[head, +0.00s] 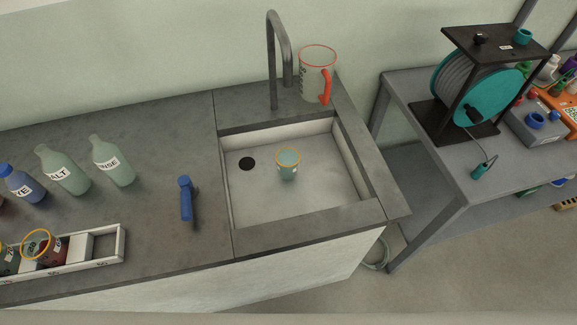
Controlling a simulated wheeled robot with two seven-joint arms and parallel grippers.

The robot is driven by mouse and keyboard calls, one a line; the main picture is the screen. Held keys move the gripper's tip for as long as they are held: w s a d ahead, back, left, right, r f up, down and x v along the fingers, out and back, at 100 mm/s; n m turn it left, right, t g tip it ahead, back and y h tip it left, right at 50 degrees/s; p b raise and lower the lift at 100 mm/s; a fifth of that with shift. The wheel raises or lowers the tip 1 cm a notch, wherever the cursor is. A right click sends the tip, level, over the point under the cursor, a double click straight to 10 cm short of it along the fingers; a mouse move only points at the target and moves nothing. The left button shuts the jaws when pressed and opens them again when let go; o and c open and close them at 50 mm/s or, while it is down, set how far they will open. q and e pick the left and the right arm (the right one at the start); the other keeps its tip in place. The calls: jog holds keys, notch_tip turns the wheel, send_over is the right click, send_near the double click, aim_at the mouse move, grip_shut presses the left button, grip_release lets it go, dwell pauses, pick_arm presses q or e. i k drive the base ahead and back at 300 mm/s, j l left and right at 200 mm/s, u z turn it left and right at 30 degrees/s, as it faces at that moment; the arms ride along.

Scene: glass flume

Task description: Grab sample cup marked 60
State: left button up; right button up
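A small sample cup (288,171) with an orange rim and teal lower part stands upright in the sink (325,195); its label is too small to read. At the lower left, a white rack (115,250) holds more cups. One is a cup with dark red contents (53,253), and a darker cup (8,263) is cut by the left edge. I cannot make out a 60 on any cup with certainty. Neither of my grippers is in view.
Bottles labelled SALT (64,172) and RINSE (114,163) and a blue bottle (24,185) stand on the counter. A blue-handled object (186,199) lies left of the sink. A tap (272,60) and red-handled jug (317,75) stand behind it. A side table (415,90) carries a reel.

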aim_at(287, 159)
jog(key=l+u, duration=0.35)
jog(key=l, duration=0.9)
